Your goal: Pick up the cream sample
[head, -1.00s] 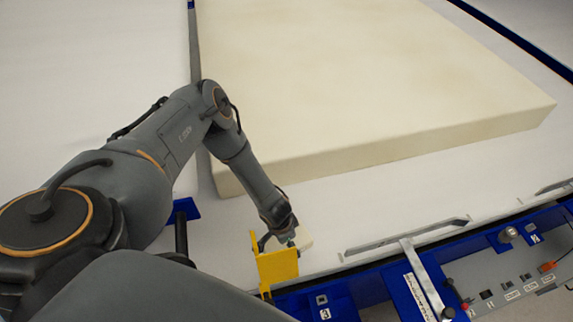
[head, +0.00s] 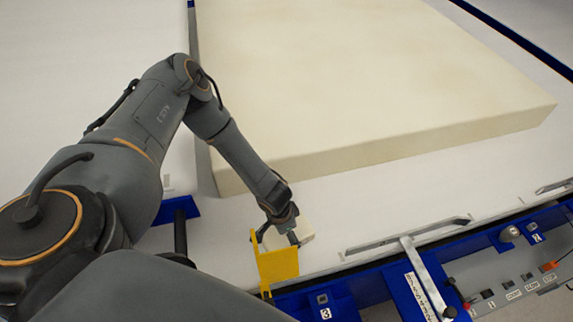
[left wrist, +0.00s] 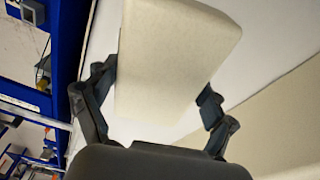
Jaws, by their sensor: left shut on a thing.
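The cream sample (left wrist: 172,62) is a pale block between the two fingers of my left gripper (left wrist: 160,95) in the left wrist view. My left gripper is shut on it, with one finger on each side. In the head view the sample (head: 304,230) shows partly beside the left gripper (head: 277,234), whose arm hides some of it. It is close to the white table surface; I cannot tell whether it touches it. My right gripper is not in view.
A large cream foam slab (head: 370,75) lies on the white table behind the gripper. A yellow bracket (head: 278,268) stands just in front of the gripper. A blue rail (head: 380,262) with a metal bar and a grey control panel (head: 515,285) runs along the front edge.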

